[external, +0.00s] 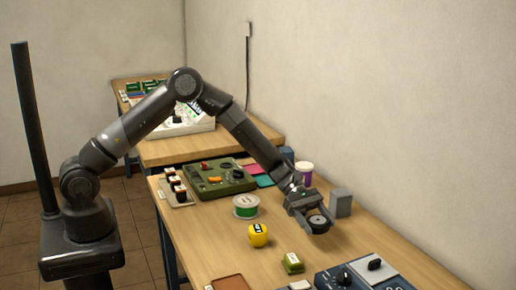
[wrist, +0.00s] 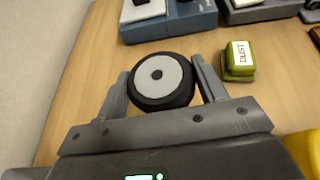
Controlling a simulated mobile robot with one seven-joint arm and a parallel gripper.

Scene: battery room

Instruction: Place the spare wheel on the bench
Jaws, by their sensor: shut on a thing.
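The spare wheel (wrist: 158,76) is black with a pale grey hub and a dark centre hole. My gripper (wrist: 158,84) is shut on it, one finger on each side, in the wrist view. In the external view the wheel (external: 320,223) sits in my gripper (external: 313,217) over the right part of the wooden bench (external: 215,237). It is close to the bench top; I cannot tell whether it touches.
A grey block (external: 341,202) stands just right of my gripper. A green tin (external: 246,206) and a yellow round object (external: 258,235) are to its left. A green DUST box (external: 292,263) and a blue device (external: 345,276) are nearer the camera. Bare wood lies between them.

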